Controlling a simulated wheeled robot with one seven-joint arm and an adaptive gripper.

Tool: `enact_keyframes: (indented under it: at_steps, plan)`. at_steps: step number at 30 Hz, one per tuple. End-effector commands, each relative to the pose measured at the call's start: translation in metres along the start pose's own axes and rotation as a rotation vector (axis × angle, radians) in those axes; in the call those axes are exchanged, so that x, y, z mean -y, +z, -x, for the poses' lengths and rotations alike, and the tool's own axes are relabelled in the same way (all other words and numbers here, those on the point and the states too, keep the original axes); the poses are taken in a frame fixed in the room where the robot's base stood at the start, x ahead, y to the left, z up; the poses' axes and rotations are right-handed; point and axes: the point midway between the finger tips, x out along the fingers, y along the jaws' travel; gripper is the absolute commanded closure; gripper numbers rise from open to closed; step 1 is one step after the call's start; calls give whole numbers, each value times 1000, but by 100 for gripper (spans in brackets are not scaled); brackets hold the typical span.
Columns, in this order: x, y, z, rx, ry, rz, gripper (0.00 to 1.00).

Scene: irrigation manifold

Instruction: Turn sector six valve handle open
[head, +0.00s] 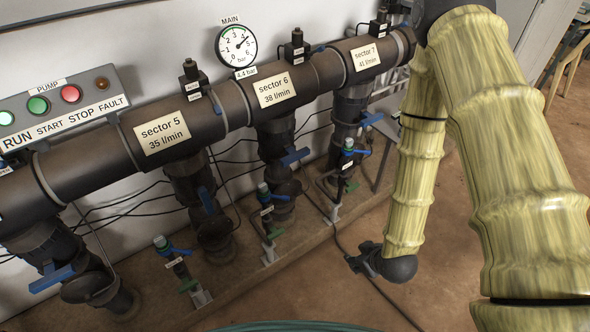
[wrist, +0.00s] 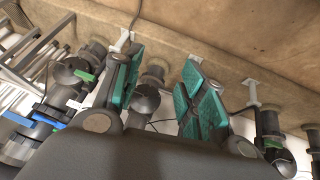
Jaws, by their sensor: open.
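The sector 6 branch hangs below the label "sector 6, 38 l/min" (head: 277,90) in the head view. Its blue valve handle (head: 296,157) lies crosswise to the vertical pipe. In the wrist view my gripper (wrist: 160,78) is open, its two teal-padded fingers apart with nothing held between them. A dark pipe fitting (wrist: 146,98) shows beyond the gap; I cannot tell which sector it belongs to.
The sector 5 handle (head: 207,200) runs along its pipe; the sector 7 handle (head: 372,119) sits crosswise. Small taps with blue and green parts (head: 265,190) stand along the low ledge. The pressure gauge (head: 236,45) hangs above. Bare floor (head: 300,285) is open in front.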

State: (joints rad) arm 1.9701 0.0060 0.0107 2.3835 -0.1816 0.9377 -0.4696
Motion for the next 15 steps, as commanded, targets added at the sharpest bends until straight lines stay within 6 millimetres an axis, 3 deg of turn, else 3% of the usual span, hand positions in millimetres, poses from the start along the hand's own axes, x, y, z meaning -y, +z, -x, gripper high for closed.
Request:
enact_keyframes:
  at_steps: [1,3,15]
  plan:
    - [-3,-8,-20,-46,12,53,59]
    - [-9,-26,-31,-106,29,131,59]
    - [-32,-126,-72,-430,185,569,59]
